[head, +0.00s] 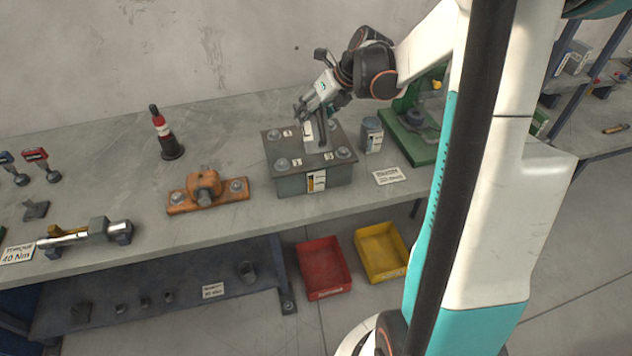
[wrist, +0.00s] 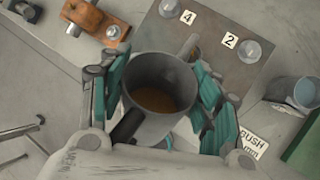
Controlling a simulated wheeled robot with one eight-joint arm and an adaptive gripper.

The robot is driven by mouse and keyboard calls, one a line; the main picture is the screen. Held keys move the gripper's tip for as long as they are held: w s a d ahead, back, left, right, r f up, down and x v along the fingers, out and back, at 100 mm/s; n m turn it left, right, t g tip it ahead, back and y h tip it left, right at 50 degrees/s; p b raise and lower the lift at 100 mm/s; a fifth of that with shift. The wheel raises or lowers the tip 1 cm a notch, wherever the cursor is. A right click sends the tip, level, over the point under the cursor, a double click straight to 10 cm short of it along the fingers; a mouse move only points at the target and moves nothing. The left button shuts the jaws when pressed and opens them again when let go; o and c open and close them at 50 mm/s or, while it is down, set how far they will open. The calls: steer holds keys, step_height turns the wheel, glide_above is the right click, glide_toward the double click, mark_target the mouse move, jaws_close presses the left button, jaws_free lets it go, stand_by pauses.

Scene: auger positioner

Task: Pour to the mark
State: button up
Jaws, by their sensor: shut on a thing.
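My gripper (head: 318,103) is above the grey box (head: 290,182). In the wrist view its teal-padded fingers (wrist: 163,98) are closed on either side of a grey jug (wrist: 150,124). The jug has brown liquid or a brown bottom inside, and a dark handle shows at its lower left. In the head view the jug is largely hidden by the gripper. The box has a dark lid (wrist: 205,57) with bolts and numbered tags. A white gauge label (head: 317,180) with an orange strip is on its front. Whether anything flows cannot be told.
A blue-grey tin (head: 371,135) stands right of the box, beside a sign (head: 388,177) and a green-based machine (head: 415,148). Red (head: 323,267) and yellow (head: 381,252) bins are below the bench.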

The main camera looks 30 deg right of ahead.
stand_by(0.3)
steer(key=shift+s+f+t+b, duration=0.2)
steer(key=shift+f+t+b, duration=0.2)
steer(key=shift+f+b, duration=0.3)
steer(key=shift+s+a+f+t+h+b, duration=0.1)
steer(key=shift+s+f+t+h+b, duration=0.25)
steer(key=shift+t+b, duration=0.55)
steer(key=shift+n+b, duration=0.3)
steer(key=shift+w+r, duration=0.1)
steer(key=shift+w, duration=0.05)
steer(key=shift+f+t+b, duration=0.6)
steer(key=shift+f+b, duration=0.1)
steer(key=shift+b, duration=0.35)
steer(key=t+b, duration=0.1)
steer(key=b, duration=0.1)
steer(key=f+n+t+b, duration=0.1)
steer(key=b, duration=0.1)
steer(key=f+t+b, duration=0.1)
steer(key=b, duration=0.2)
steer(key=shift+s+f+t+h, duration=0.2)
steer(key=shift+f+t+h, duration=0.05)
steer(key=shift+t, duration=0.15)
